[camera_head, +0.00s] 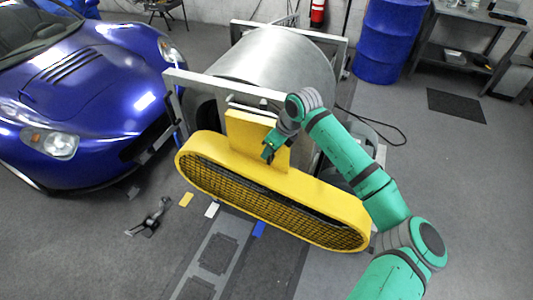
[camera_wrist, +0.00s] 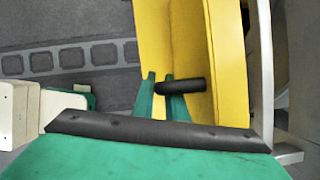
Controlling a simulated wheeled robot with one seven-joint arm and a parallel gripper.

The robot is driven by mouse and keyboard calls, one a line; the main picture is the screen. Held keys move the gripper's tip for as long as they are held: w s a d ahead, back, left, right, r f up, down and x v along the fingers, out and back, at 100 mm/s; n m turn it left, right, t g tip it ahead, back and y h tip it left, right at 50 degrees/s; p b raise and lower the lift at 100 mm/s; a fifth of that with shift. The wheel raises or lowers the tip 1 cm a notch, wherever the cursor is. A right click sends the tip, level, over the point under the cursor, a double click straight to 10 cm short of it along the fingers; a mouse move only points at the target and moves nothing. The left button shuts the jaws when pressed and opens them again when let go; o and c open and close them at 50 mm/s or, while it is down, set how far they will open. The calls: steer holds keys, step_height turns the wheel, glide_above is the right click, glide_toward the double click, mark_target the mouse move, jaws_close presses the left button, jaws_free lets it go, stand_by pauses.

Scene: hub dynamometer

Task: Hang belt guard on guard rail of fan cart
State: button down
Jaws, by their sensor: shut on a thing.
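The belt guard (camera_head: 330,192) is a long yellow piece with rounded ends, a black mesh face and a yellow upright plate. It hangs tilted, its right end lower, in front of the cart with the big grey drum (camera_head: 285,62). A pale bar (camera_head: 215,84), which looks like the guard rail, runs along the cart's near side just above the plate's top. I cannot tell whether the plate touches or hooks over it. My gripper (camera_head: 268,154) is shut on the guard's black handle (camera_wrist: 182,86), with green fingers around it in the wrist view.
A blue car (camera_head: 85,90) stands close on the left. Coloured floor markers (camera_head: 212,209) and a dark metal part (camera_head: 150,217) lie in front. A blue barrel (camera_head: 385,40) and a workbench (camera_head: 465,45) stand at the back right. Open floor lies at the right.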

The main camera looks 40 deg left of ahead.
steer(key=w+a+f, duration=0.1)
steer(key=w, duration=0.5)
steer(key=shift+w+a, duration=0.15)
steer(key=shift+a, duration=0.15)
stand_by(0.6)
steer(key=shift+f, duration=0.1)
steer(key=c, duration=1.7)
jaws_free()
steer(key=shift+f, duration=0.15)
steer(key=v, duration=1.1)
